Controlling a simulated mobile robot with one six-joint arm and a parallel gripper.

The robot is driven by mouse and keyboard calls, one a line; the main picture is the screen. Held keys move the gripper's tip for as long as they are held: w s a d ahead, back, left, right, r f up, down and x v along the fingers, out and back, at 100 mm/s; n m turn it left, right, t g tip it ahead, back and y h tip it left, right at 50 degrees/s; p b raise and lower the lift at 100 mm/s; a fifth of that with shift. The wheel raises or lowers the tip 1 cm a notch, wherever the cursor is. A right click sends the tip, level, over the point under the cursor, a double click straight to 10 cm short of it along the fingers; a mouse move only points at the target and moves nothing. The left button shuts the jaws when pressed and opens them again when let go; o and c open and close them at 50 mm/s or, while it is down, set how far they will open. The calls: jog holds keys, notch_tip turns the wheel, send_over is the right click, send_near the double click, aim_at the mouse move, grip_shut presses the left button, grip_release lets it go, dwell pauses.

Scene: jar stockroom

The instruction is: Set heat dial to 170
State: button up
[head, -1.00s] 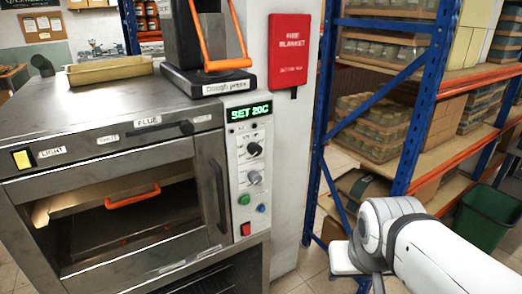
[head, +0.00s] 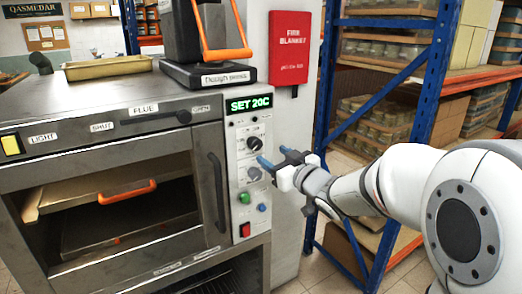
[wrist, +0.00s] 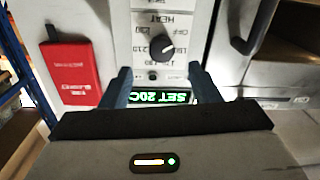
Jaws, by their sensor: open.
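The black heat dial (head: 254,143) is the upper knob on the oven's control panel (head: 241,203), under the green display (head: 249,104) that reads SET 20C. In the wrist view the panel is upside down, and the dial (wrist: 161,45) shows with a HEAT label and scale markings beside it. My gripper (head: 272,157) is open and empty, with its two blue fingers pointing at the panel just right of the dials. In the wrist view the fingers stand on either side of the display, and the dial lies beyond the tips, between their lines. No contact shows.
A grey lower knob (head: 254,174), green button (head: 244,198), blue button (head: 262,207) and red switch (head: 245,230) share the panel. The oven door handle (head: 217,190) is to the left. A red fire blanket box (head: 289,47) and blue shelf post (head: 405,130) are to the right.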

aim_at(258, 145)
jog(key=p+x, duration=0.1)
jog(key=x, duration=0.6)
jog(key=shift+w+a+p, duration=0.15)
jog(key=shift+w+p, duration=0.05)
jog(key=shift+p, duration=0.1)
jog(key=shift+c, duration=0.6)
